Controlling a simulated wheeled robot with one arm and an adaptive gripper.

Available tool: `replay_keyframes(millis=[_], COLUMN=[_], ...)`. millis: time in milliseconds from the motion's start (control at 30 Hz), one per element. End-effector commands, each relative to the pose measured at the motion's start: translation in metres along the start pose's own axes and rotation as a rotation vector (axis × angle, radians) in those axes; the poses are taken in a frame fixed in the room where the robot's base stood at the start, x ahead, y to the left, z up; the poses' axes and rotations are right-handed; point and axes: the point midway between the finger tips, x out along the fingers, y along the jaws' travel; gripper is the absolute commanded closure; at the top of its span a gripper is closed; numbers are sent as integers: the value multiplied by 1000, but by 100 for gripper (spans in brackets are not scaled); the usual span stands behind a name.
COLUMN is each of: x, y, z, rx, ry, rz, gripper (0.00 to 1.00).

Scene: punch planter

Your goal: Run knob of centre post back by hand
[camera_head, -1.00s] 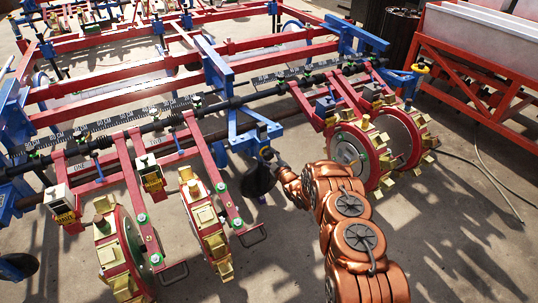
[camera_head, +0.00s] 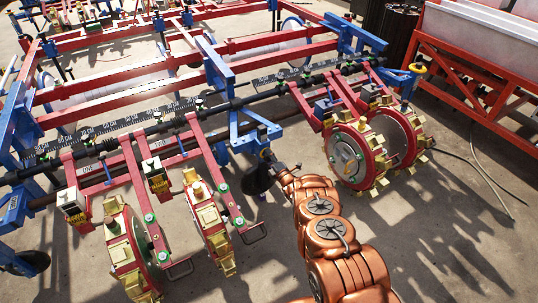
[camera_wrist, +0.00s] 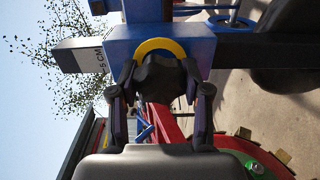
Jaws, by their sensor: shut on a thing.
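The knob (camera_wrist: 160,77) of the centre post is black and lobed. In the wrist view it sits between my fingers, in front of a yellow ring (camera_wrist: 152,46) on the blue post (camera_wrist: 190,36). My gripper (camera_wrist: 160,88) is shut on the knob, with one dark finger on each side of it. In the head view my gripper (camera_head: 272,163) is at the small end of my copper arm, against the lower end of the blue centre post (camera_head: 243,128). The knob is small there and mostly hidden by my gripper.
Red punch wheels with yellow cups stand left (camera_head: 130,250) and right (camera_head: 372,155) of my arm. A black toolbar (camera_head: 235,103) with scales runs behind the post. A red-framed trough (camera_head: 480,70) stands at far right. Open concrete (camera_head: 450,220) lies at right.

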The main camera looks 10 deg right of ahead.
Motion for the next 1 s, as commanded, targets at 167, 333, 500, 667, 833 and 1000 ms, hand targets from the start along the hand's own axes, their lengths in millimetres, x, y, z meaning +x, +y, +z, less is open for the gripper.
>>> replay_keyframes(millis=[167, 333, 500, 667, 833, 1000], x=[0, 0, 0, 0, 0, 0], y=[2, 1, 0, 0, 0, 0], z=[0, 0, 0, 0, 0, 0], rx=[-56, -78, -82, -81, -81, -80], ry=[0, 0, 0, -1, -1, -1], rz=[2, 2, 1, 1, 1, 1], gripper=[87, 87, 87, 87, 41, 27])
